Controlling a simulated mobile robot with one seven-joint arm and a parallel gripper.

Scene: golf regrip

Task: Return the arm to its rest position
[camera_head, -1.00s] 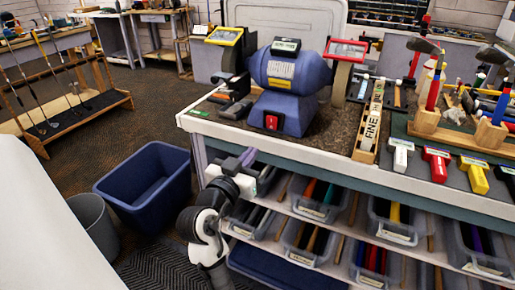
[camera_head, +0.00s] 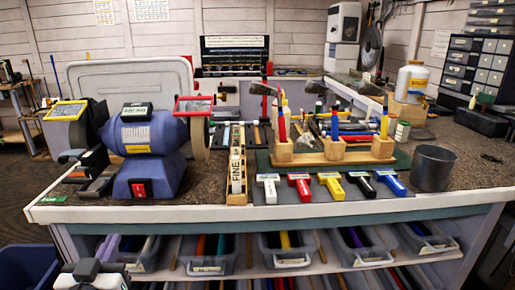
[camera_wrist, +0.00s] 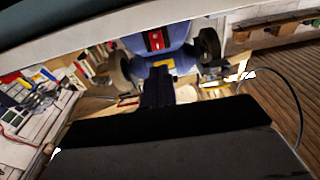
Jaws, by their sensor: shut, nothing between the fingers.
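My gripper (camera_wrist: 158,78) shows in the wrist view as dark fingers that are shut with nothing between them. Behind them in that view, upside down, is the blue bench grinder (camera_wrist: 152,45) with its red switch. The fingers overlap the grinder's outline in the picture; I cannot tell the distance. In the head view, a white and grey part of my arm (camera_head: 90,276) shows at the bottom left, in front of the bench's lower shelf. The fingers themselves are not visible there.
The bench (camera_head: 330,213) spans the head view, its front edge close to my arm. The grinder also shows there (camera_head: 150,150), with tool blocks (camera_head: 330,152) and a dark cup (camera_head: 432,168) at right. Lower bins (camera_head: 285,255) and a blue tub (camera_head: 28,268) are nearby.

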